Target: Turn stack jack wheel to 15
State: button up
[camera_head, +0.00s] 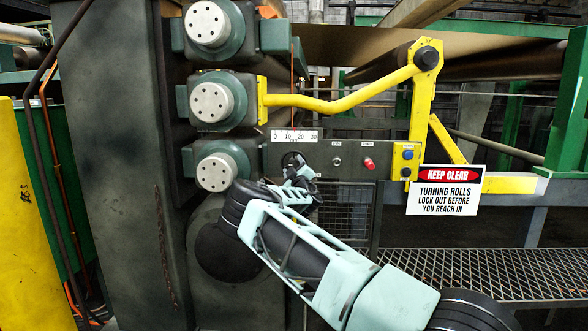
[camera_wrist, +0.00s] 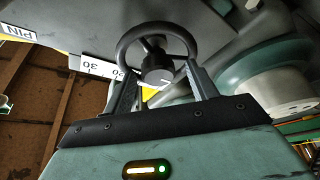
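The stack jack wheel (camera_wrist: 123,44) is a small dark spoked handwheel with a round hub in the wrist view. My gripper (camera_wrist: 160,80) has its two fingers wide apart at the lower left and lower right of the rim, with no clear gap between fingers and rim. In the head view my gripper (camera_head: 296,172) hides most of the wheel. The white scale (camera_head: 295,135), marked 0 to 30, sits just above. A thin red line meets it between 10 and 20; the exact reading is too small to tell. The scale's 30 end also shows in the wrist view (camera_wrist: 95,67).
Three roll ends with pale caps, such as the lowest (camera_head: 216,172), stand left of the wheel. A red button (camera_head: 369,163) is to the right on the same panel. A yellow guard arm (camera_head: 340,101) passes above. A KEEP CLEAR sign (camera_head: 446,190) hangs at right.

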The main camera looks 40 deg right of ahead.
jog(key=shift+s, duration=0.1)
jog(key=b+v, duration=0.2)
jog(key=v, duration=1.5)
jog(key=shift+s+a, duration=0.1)
jog(key=shift+a, duration=0.05)
